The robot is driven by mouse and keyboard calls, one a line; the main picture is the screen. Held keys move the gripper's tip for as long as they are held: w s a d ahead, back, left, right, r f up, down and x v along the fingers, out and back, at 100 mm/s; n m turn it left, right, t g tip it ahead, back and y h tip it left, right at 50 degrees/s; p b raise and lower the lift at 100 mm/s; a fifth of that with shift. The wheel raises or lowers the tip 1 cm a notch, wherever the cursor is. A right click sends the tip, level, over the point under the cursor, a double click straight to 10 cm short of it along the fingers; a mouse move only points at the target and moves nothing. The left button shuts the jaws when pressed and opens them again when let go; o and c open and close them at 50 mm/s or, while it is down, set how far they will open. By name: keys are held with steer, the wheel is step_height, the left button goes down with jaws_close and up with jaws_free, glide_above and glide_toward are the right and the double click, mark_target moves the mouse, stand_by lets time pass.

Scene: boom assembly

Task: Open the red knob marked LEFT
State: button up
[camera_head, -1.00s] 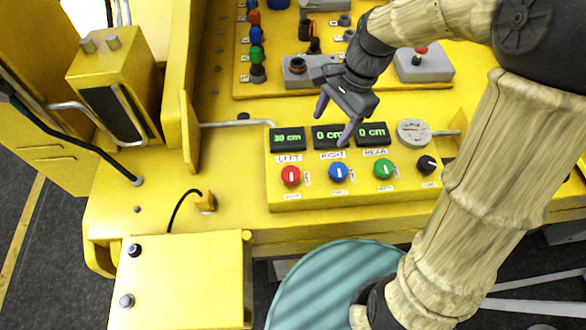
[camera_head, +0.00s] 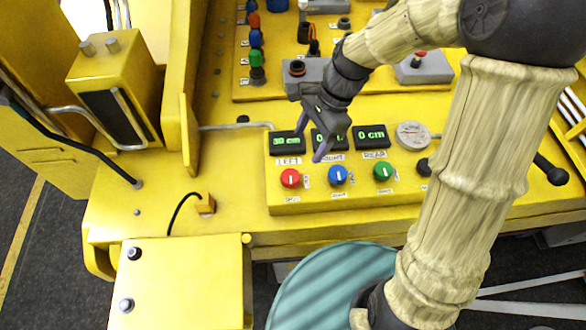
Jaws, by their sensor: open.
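The red knob (camera_head: 290,178) sits at the left of the yellow control panel (camera_head: 310,203), under the label LEFT (camera_head: 288,161). Its white mark looks upright. The display above it (camera_head: 286,143) reads what looks like 30 cm. My gripper (camera_head: 309,147) is open and empty, its purple fingers pointing down over the left and middle displays. It is above and slightly right of the red knob and does not appear to touch it.
A blue knob (camera_head: 338,175) and a green knob (camera_head: 383,171) sit to the right in the same row. A round gauge (camera_head: 413,135) is at the panel's right. A rear board holds several coloured knobs (camera_head: 256,54). A yellow upright plate (camera_head: 189,133) stands left of the panel.

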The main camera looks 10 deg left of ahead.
mark_target(291, 175)
steer(key=x, duration=1)
steer(key=shift+s+p, duration=0.1)
steer(key=shift+p, duration=0.25)
steer(key=shift+s+a+f, duration=0.1)
steer(key=shift+a+f, duration=0.15)
steer(key=shift+f, duration=0.5)
steer(key=shift+d, duration=0.1)
steer(key=shift+c, duration=0.9)
steer(key=c, duration=0.8)
